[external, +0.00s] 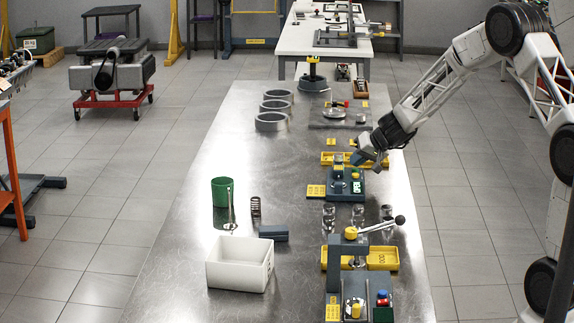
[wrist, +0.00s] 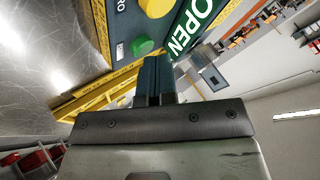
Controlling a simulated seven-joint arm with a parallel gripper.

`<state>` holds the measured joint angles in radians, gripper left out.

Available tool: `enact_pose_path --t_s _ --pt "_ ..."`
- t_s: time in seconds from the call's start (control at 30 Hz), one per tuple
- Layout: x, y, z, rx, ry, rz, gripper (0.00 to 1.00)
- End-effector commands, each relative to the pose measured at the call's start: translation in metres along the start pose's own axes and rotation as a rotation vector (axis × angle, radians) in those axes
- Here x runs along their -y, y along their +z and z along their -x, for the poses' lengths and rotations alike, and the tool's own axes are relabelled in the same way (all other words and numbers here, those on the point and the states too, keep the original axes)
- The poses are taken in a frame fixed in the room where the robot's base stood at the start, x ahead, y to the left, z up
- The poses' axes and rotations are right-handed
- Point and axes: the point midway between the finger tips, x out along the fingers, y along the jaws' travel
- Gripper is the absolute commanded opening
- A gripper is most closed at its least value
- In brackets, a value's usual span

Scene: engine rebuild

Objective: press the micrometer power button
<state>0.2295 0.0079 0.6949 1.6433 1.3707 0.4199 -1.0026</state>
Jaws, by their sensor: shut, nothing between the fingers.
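The micrometer (external: 345,190) is a dark teal bench unit on the steel table, with a green and white display (external: 357,187). In the wrist view its panel (wrist: 118,30) shows a round green button (wrist: 142,46), a yellow knob (wrist: 155,8) and a green sign reading OPEN (wrist: 195,25). No power label can be read on the button. My gripper (external: 361,159) is just above and behind the unit. In the wrist view its teal fingers (wrist: 157,64) are shut and empty, their tips close below the green button; contact cannot be told.
A yellow tray (external: 340,157) lies behind the micrometer. Glass-like cylinders (external: 329,210) and a lever press (external: 352,250) stand in front. A white bin (external: 240,264), green cup (external: 222,191) and metal rings (external: 271,121) are to the left. The table's middle left is mostly clear.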

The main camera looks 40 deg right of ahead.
Motion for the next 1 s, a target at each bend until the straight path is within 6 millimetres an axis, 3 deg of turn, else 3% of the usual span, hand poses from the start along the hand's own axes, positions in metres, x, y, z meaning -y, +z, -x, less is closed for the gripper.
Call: enact_pose_path --t_s 0.63,1.0 --pt "0.004 -0.004 0.006 -0.001 0.0 0.002 0.0" --pt "0.017 -0.017 0.023 -0.002 0.0 0.002 0.0"
